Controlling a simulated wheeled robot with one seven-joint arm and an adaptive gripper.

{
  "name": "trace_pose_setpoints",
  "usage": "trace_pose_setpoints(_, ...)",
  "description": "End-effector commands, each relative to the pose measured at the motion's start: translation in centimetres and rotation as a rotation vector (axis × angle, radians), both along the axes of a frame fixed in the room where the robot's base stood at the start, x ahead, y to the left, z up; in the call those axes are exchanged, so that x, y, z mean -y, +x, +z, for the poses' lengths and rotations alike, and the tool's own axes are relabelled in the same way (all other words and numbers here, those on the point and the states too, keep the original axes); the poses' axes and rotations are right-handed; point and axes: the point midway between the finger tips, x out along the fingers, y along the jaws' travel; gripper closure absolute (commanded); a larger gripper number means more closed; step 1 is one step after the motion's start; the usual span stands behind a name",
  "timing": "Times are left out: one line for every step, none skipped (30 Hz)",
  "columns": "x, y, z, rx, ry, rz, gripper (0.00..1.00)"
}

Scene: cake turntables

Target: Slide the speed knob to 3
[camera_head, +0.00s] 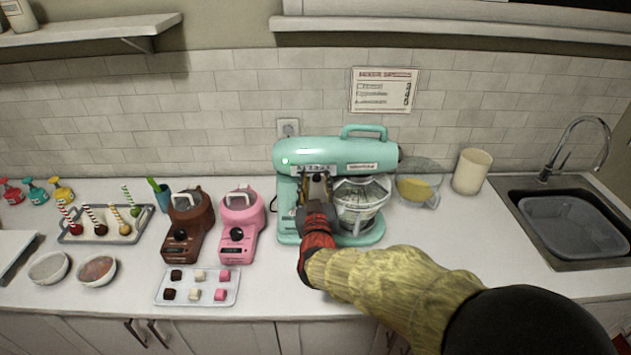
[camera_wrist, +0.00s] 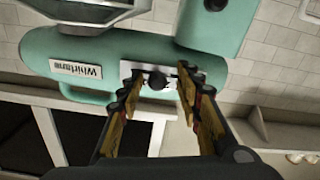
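A mint-green stand mixer (camera_head: 325,153) stands on the counter against the tiled wall. A pale speed panel (camera_head: 300,170) runs along its side, its marks too small to read. In the wrist view the mixer's side (camera_wrist: 110,45) appears upside down, with a dark round knob (camera_wrist: 158,81) on the pale strip. My gripper (camera_head: 318,182) is in front of the panel. In the wrist view my gripper (camera_wrist: 158,78) is open, with one finger on each side of the knob and visible gaps between. In the head view the gripper hides the knob, so its setting cannot be told.
A glass mixing bowl (camera_head: 360,205) sits at the mixer's right, below the head. A jug of yellow liquid (camera_head: 418,188) stands behind right. Pink (camera_head: 240,222) and brown (camera_head: 187,228) small machines stand left. A candy tray (camera_head: 230,297) lies in front of them.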

Motion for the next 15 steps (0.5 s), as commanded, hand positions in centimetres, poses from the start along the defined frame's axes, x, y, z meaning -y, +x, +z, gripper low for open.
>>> trace_pose_setpoints(-0.1, -0.4, 0.0, 0.001, 0.0, 0.001, 0.65)
trace_pose_setpoints(-0.1, -0.7, 0.1, 0.001, 0.0, 0.001, 0.65)
trace_pose_setpoints(-0.1, -1.2, 0.1, 0.001, 0.001, 0.001, 0.65)
trace_pose_setpoints(-0.2, -1.7, 0.1, 0.001, 0.001, 0.002, 0.65)
trace_pose_setpoints(-0.2, -2.2, 0.1, 0.001, 0.001, 0.002, 0.65)
trace_pose_setpoints(-0.2, -2.9, 0.0, -0.001, 0.0, 0.003, 0.65)
trace_pose_setpoints(-0.3, -3.6, 0.1, 0.0, 0.001, 0.003, 0.65)
trace_pose_setpoints(-0.3, -4.2, 0.1, 0.0, 0.001, 0.003, 0.65)
trace_pose_setpoints(-0.3, -5.1, 0.1, 0.0, 0.001, 0.003, 0.65)
trace_pose_setpoints(-0.3, -5.7, 0.1, 0.001, 0.001, 0.003, 0.65)
trace_pose_setpoints(-0.3, -6.3, 0.0, 0.0, 0.001, 0.004, 0.65)
trace_pose_setpoints(-0.4, -7.1, 0.1, 0.001, 0.001, 0.004, 0.65)
trace_pose_setpoints(-0.4, -7.7, 0.1, 0.001, 0.001, 0.003, 0.65)
trace_pose_setpoints(-0.4, -8.2, 0.1, 0.001, 0.0, 0.003, 0.65)
trace_pose_setpoints(-0.4, -8.9, 0.1, 0.001, 0.001, 0.003, 0.65)
